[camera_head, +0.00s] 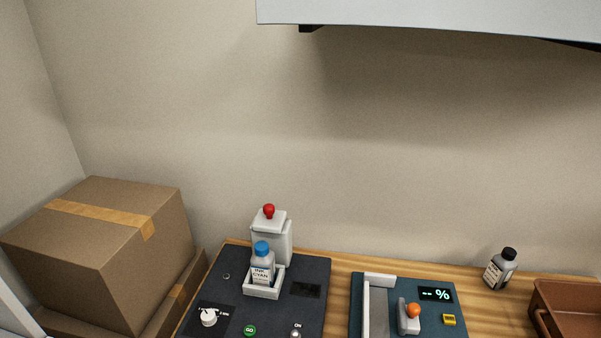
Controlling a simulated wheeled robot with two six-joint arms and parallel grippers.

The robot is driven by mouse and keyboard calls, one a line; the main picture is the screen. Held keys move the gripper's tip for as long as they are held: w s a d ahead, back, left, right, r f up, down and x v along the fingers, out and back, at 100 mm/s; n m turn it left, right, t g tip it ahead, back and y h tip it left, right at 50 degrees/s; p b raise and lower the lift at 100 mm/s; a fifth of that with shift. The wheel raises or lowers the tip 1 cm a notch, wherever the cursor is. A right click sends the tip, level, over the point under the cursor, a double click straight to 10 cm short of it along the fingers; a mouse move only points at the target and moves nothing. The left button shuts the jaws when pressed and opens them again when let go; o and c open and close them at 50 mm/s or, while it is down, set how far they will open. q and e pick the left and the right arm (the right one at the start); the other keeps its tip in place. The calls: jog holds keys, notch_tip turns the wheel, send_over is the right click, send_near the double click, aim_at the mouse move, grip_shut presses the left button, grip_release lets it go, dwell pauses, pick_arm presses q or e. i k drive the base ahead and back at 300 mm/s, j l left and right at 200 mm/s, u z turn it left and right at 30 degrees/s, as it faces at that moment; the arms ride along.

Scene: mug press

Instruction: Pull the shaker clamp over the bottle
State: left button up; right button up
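A white bottle with a blue cap (262,262), labelled INK CYAN, stands upright in a white square holder (264,290) on the dark shaker panel (290,318). Right behind the bottle is a pale grey clamp post (273,240) with a red ball knob (269,211) on top. The clamp head is behind the bottle, and nothing covers the blue cap. The bottle hides part of the post's lower front. Neither of my grippers shows in this view.
The panel has a white dial (208,317), a green GO button (249,330) and a small switch (296,331). To the right are a blue device (350,318) with an orange-knobbed lever (413,311), a black-capped bottle (502,268) and a brown tray (570,290). Cardboard boxes (110,250) stand left.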

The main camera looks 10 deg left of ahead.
aim_at(269, 220)
jog(key=u, duration=1.4)
jog(key=k+l+u, duration=0.2)
jog(key=k, duration=0.45)
jog(key=j, duration=0.1)
